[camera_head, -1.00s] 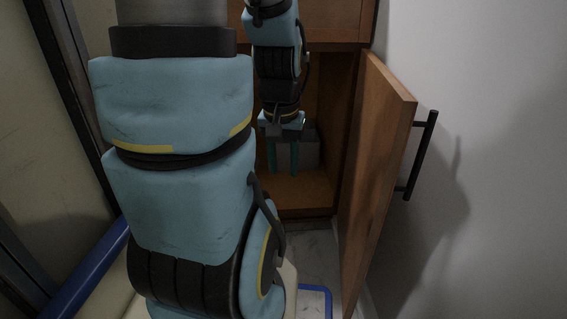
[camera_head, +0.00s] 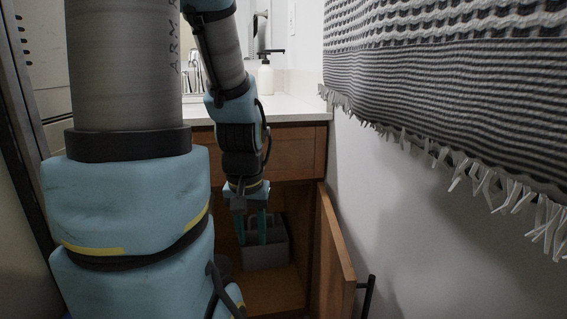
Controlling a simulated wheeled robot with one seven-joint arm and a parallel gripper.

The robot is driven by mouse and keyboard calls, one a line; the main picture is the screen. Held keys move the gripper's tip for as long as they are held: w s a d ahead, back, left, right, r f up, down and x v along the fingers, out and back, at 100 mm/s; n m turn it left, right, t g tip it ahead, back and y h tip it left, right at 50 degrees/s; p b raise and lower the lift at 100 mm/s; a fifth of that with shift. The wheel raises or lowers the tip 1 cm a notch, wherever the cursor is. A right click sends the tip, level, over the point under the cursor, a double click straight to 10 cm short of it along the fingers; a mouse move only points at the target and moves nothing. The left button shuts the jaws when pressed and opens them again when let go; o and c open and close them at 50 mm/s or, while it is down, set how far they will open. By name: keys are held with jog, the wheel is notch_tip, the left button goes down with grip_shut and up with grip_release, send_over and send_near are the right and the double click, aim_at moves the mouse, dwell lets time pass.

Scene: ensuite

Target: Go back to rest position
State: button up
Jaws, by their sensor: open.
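My gripper (camera_head: 252,228) points down in front of the open wooden cabinet (camera_head: 288,289), its two teal fingers apart. A grey box-like container (camera_head: 272,253) stands on the cabinet floor behind the fingers. The fingers overlap it in the picture, and I cannot tell whether they touch it. Nothing shows between the fingers as held. My arm hides the left part of the cabinet.
The cabinet door (camera_head: 333,262) stands open on the right with a black handle (camera_head: 367,296). Above is a countertop (camera_head: 301,110) with a soap dispenser (camera_head: 265,75). A striped, fringed towel (camera_head: 450,85) hangs on the right wall. Left of my arm is a framed panel.

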notch_tip(320, 180, up, 27)
jog(key=p, duration=2.4)
jog(key=shift+p, duration=0.3)
